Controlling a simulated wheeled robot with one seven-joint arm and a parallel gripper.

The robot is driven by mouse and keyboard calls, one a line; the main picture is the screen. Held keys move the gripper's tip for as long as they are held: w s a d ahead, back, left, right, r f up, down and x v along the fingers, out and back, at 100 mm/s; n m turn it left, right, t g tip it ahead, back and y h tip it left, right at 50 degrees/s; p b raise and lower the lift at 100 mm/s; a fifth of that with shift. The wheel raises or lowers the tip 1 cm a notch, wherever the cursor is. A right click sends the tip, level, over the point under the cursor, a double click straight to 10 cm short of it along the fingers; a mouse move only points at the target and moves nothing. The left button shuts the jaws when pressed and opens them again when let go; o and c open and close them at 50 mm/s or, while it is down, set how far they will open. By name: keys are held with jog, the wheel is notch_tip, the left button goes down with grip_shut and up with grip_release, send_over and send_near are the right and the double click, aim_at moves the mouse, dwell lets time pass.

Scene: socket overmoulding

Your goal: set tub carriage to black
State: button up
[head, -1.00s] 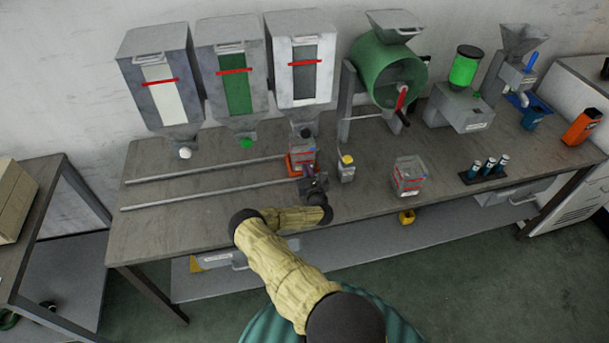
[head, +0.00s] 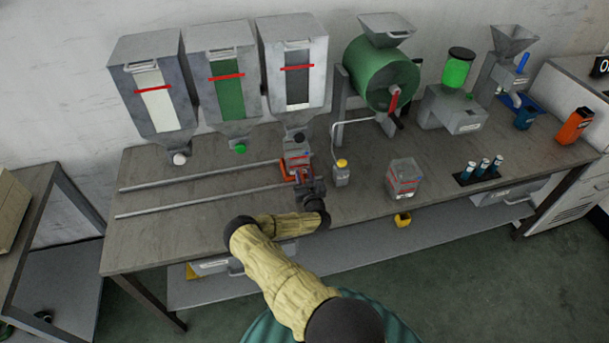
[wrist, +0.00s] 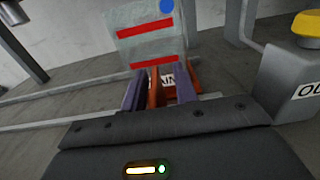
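The orange tub carriage (head: 287,170) sits at the right end of the two rails, below the hopper with the dark window (head: 296,88). A clear tub (head: 296,148) with red bands stands on it; the tub also shows in the wrist view (wrist: 147,40). My gripper (head: 303,178) is at the carriage's front. In the wrist view, its purple fingers (wrist: 160,92) stand on either side of an upright orange part of the carriage (wrist: 154,88). A gap shows between that part and the right finger, so the gripper looks open around it.
Two rails (head: 200,175) run left, clear, below the white-window hopper (head: 156,105) and green-window hopper (head: 228,90). A yellow-topped grey post (head: 341,172) stands close right of the carriage. Another clear tub (head: 403,180) and a green drum machine (head: 380,75) are farther right.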

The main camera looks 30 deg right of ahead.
jog(key=shift+b+v, duration=0.45)
jog(key=shift+v, duration=2.95)
